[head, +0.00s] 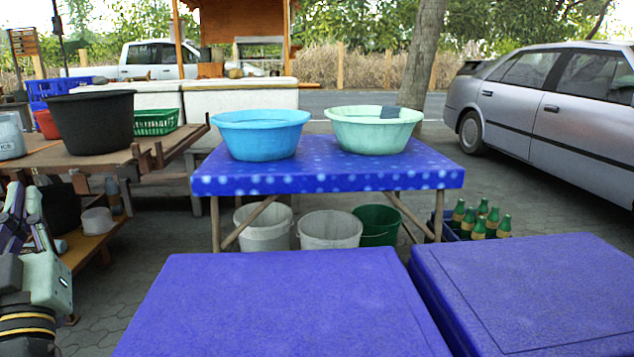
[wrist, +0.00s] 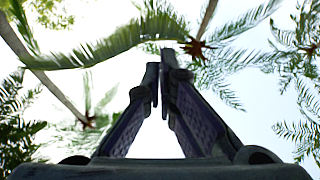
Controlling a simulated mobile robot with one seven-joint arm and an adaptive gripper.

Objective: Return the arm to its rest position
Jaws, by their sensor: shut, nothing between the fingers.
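My gripper (head: 20,205) is at the left edge of the head view, pointing up, beside the wooden stall table. In the wrist view my gripper (wrist: 160,75) points up at the sky and palm fronds, its two fingers together at the tips with nothing between them. My pale arm link with dark and yellow bands shows below it in the head view. The rest of the arm is cut off by the frame edge.
A wooden table (head: 75,157) with a black tub (head: 92,122) stands close to my gripper. A blue spotted table (head: 330,178) bears a blue basin (head: 260,138) and a mint basin (head: 373,132). Two blue box tops (head: 280,305) (head: 545,300) fill the front. Paving at lower left is clear.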

